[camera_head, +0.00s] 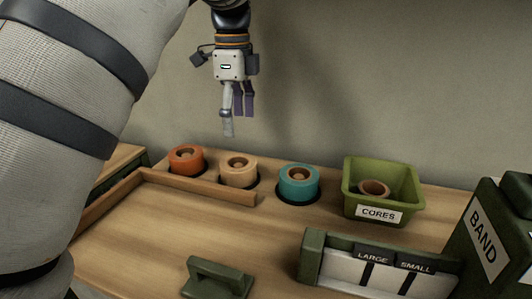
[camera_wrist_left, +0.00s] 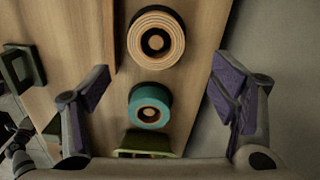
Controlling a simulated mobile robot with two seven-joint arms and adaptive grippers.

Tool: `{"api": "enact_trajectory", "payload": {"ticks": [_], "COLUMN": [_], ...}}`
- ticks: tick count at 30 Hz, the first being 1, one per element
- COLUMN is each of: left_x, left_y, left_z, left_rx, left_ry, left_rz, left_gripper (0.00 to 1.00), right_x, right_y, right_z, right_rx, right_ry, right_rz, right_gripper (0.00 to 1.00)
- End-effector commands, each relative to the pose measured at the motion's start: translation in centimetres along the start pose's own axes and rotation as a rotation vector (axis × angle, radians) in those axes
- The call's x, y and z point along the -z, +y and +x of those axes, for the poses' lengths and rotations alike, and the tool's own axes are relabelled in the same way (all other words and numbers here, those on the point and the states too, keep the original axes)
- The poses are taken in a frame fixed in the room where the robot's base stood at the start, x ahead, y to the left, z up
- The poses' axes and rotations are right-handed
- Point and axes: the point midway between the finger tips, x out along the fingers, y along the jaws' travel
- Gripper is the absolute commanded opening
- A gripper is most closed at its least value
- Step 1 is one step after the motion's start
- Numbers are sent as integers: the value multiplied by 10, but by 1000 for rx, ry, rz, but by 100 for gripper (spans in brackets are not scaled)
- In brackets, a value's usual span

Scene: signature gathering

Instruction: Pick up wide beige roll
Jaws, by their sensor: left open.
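The beige roll (camera_head: 239,174) stands upright in a dark round seat on the wooden tabletop, between an orange roll (camera_head: 186,161) and a teal roll (camera_head: 299,185). My left gripper (camera_head: 236,118) hangs fingers down above the rolls, well clear of them. It is open and empty. In the left wrist view the beige roll (camera_wrist_left: 156,24) shows ringed at the top, with the teal roll (camera_wrist_left: 151,117) below it. The open left fingers (camera_wrist_left: 162,80) stand wide on either side of these rolls.
A green CORES bin (camera_head: 403,190) holding a brown core stands right of the teal roll. A wooden rail (camera_head: 200,187) runs in front of the orange and beige rolls. A LARGE/SMALL rack (camera_head: 385,265), a green BAND box (camera_head: 495,235) and a green-handled block (camera_head: 215,279) stand nearer.

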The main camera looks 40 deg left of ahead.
Motion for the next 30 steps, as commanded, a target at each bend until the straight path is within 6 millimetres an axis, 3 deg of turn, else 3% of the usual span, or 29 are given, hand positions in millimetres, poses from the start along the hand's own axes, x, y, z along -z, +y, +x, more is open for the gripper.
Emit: {"api": "enact_trajectory", "payload": {"ticks": [7,18,27,28,30], "left_x": [0,6,6,6,6], "left_y": [1,-3,-3,-3,-3], "left_z": [49,110,120,120,120], "left_rx": [-5,-5,1,1,1], "left_ry": [-4,-4,0,0,0], "left_rz": [-2,-1,-1,-1,-1], "left_gripper": [79,79,79,76,61], "right_x": [-2,-3,-3,-3,-3], "right_y": [0,0,0,0,0], "right_z": [0,4,4,4,4], "right_rx": [0,-1,-1,-1,-1], "right_ry": [-4,-14,-13,-13,-13], "right_rz": [0,0,0,0,0], "right_gripper": [0,0,0,0,0]}}
